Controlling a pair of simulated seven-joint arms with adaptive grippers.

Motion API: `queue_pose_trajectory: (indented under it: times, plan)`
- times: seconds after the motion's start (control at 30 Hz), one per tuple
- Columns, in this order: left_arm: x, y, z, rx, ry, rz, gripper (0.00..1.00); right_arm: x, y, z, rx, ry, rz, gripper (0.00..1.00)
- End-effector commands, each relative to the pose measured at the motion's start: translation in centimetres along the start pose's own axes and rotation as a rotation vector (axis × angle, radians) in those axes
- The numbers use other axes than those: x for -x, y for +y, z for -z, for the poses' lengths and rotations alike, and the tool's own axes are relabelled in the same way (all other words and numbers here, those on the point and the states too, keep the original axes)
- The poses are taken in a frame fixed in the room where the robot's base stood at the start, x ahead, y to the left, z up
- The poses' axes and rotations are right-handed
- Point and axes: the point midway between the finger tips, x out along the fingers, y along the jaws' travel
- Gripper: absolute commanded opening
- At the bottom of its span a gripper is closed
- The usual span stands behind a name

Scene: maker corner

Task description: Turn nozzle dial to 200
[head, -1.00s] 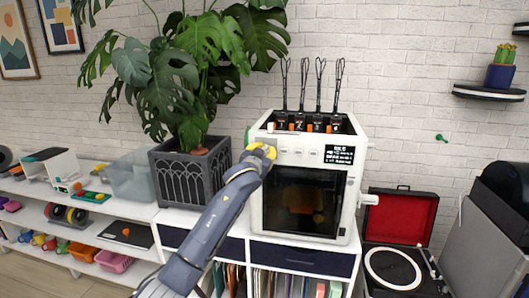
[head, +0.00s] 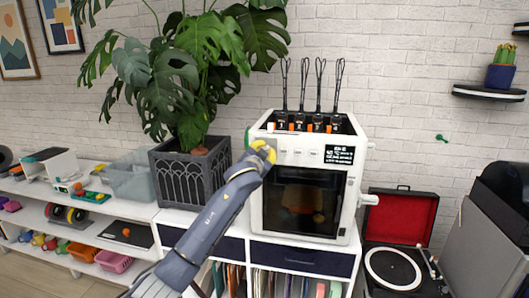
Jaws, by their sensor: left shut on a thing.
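The white 3D printer (head: 357,165) stands on the white cabinet, with a dark front window and several black spools or cartridges on top. Its small screen (head: 340,155) shows light text too small to read. My left gripper (head: 264,152), with yellow parts, is at the upper left of the printer's front panel. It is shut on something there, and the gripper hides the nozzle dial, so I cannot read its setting. My right gripper is not in view.
A potted plant (head: 190,177) in a dark planter stands close left of the printer, its leaves hanging above my left arm. A record player (head: 395,270) with a red-lined lid is at the right. Low shelves (head: 110,209) with bins are at the left.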

Motion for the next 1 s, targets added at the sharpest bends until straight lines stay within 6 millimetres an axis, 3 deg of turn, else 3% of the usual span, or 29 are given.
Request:
queue_pose_trajectory:
  times: [0.13, 0.17, 0.43, 0.77, 1.0]
  plan:
    - [0.0, -0.2, 0.2, 0.001, 0.003, 0.003, 0.0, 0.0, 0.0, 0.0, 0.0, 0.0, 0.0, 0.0]
    - [0.0, -0.2, 0.2, 0.001, 0.003, 0.003, 0.19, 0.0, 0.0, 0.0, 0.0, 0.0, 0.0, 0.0]
    - [0.0, -0.1, 0.1, 0.001, 0.002, 0.001, 0.51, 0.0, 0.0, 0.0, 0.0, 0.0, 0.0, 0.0]
    - [0.2, 0.0, 0.1, 0.001, 0.001, 0.0, 0.51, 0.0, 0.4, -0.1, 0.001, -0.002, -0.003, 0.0]
    - [2.2, 0.0, 0.0, 0.002, 0.002, 0.0, 0.51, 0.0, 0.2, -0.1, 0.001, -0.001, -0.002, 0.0]
